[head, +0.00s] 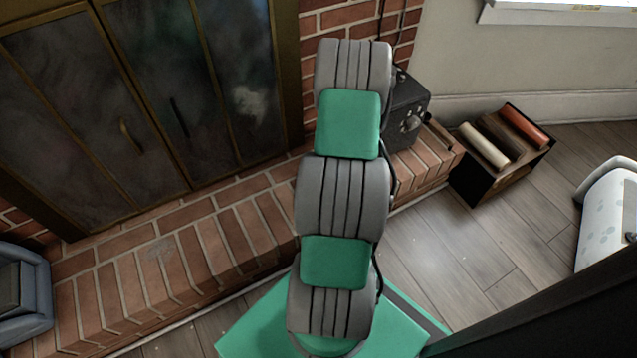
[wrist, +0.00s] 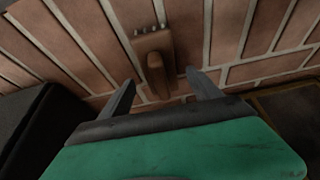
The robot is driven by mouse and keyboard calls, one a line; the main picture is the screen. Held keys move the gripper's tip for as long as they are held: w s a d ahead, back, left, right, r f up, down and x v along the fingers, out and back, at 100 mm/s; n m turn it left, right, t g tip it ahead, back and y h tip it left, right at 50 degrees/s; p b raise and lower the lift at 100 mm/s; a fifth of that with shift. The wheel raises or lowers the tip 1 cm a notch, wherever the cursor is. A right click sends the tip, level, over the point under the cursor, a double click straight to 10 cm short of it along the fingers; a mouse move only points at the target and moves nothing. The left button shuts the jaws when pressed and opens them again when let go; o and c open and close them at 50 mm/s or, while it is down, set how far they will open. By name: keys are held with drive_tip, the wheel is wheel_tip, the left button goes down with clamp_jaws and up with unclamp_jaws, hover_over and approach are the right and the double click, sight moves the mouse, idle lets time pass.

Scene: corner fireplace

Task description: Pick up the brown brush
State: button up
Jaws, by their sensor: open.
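The brown brush (wrist: 152,46) shows in the wrist view against the red brick surface, just beyond my fingertips. It has a wider block with small pale tips along its edges, and a narrower rounded part pointing toward my gripper. My gripper (wrist: 162,88) is open and empty, its two dark fingers to the left and right of the narrow part's near end. I cannot tell the exact gap between fingers and brush. In the head view my arm covers part of the hearth, and I cannot make out the brush or my gripper there.
A dark box (head: 408,108) stands on the brick hearth (head: 190,240), beside my arm; a dark block (wrist: 40,125) also shows at lower left in the wrist view. A crate with rolls (head: 508,150) sits on the wooden floor at right. The fireplace doors (head: 150,90) are at left.

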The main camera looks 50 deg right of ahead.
drive_tip(key=x, duration=0.3)
drive_tip(key=shift+b, duration=0.35)
drive_tip(key=shift+r, duration=0.15)
drive_tip(key=shift+c, duration=0.3)
drive_tip(key=c, duration=1.5)
drive_tip(key=shift+r, duration=0.15)
